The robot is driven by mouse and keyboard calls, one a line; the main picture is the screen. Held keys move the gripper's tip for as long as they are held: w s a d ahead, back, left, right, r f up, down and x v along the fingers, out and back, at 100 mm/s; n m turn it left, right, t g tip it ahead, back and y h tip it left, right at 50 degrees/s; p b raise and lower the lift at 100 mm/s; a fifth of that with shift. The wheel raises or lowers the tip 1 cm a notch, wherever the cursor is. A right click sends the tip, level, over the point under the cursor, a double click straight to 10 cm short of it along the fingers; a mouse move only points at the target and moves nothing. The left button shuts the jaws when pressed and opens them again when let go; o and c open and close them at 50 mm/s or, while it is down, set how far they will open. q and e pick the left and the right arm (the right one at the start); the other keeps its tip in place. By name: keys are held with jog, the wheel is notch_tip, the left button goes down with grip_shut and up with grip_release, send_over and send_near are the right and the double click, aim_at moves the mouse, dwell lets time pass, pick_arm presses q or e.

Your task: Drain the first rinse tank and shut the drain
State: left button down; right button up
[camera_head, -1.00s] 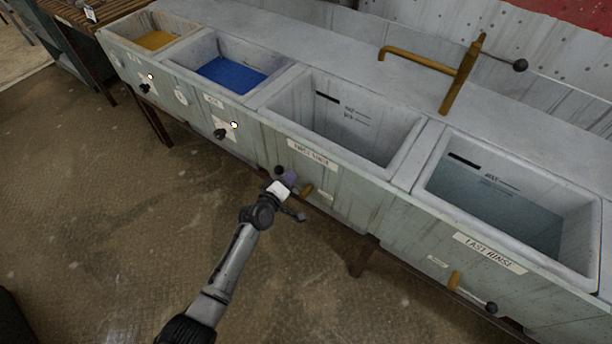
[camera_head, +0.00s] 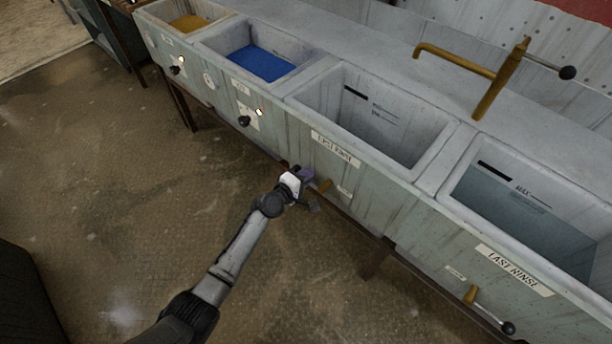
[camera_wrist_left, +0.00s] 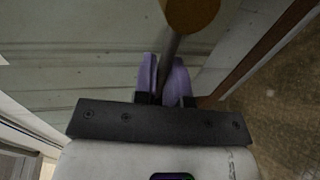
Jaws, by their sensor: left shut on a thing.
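The first rinse tank (camera_head: 322,96) is the grey basin in the middle of the head view, above the FIRST RINSE label (camera_head: 335,149). I see bare grey walls and level marks inside, and no water surface. Its brass drain valve (camera_head: 325,186) sticks out low on the front panel. My left gripper (camera_head: 304,176) is at this valve. In the left wrist view, its purple fingers (camera_wrist_left: 166,78) are shut on the dark drain lever (camera_wrist_left: 169,52), which runs from the round brass valve end (camera_wrist_left: 190,12). The lever's tip is hidden. My right gripper is not in view.
The last rinse tank (camera_head: 455,180), at right, holds bluish water; its drain lever (camera_head: 492,312) has a black knob. Tanks with blue liquid (camera_head: 262,63) and yellow liquid (camera_head: 190,22) are at left. A brass tap (camera_head: 497,85) stands behind. The floor in front is clear.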

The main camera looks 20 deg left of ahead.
pick_arm(q)
jog(key=shift+f, duration=0.1)
jog(key=c, duration=1.2)
grip_release()
jog(key=shift+s, duration=0.1)
jog(key=p+v, duration=0.5)
jog(key=v, duration=0.8)
jog(key=shift+s+a, duration=0.2)
jog(key=shift+s, duration=0.05)
